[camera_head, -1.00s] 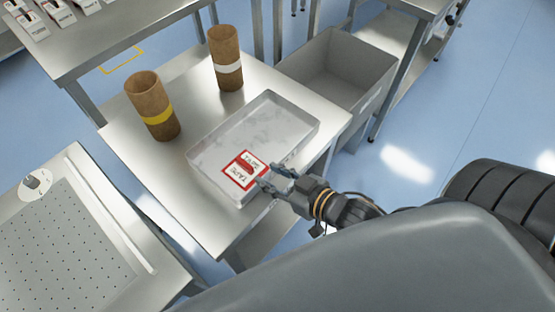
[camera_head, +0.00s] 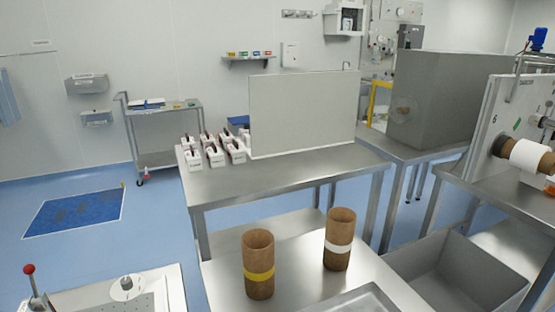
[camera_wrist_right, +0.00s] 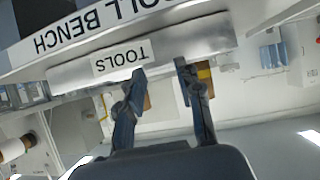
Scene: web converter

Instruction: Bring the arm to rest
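My right gripper (camera_wrist_right: 160,72) shows only in the right wrist view. Its two dark fingers stand apart with nothing between them. Behind the fingers is a metal edge with an upside-down "TOOLS" label (camera_wrist_right: 121,59) and a larger "BENCH" sign (camera_wrist_right: 80,28). Whether the fingers touch that edge is unclear, but they appear clear of it. Neither of my arms shows in the head view, and my left gripper is in no frame.
Two brown cardboard tubes, one with a yellow band (camera_head: 259,262) and one with a white band (camera_head: 339,240), stand on the near metal table (camera_head: 222,287). A tray (camera_head: 356,303) is partly visible. A grey bin (camera_head: 470,268) is right. Blue floor (camera_head: 150,225) is open at left.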

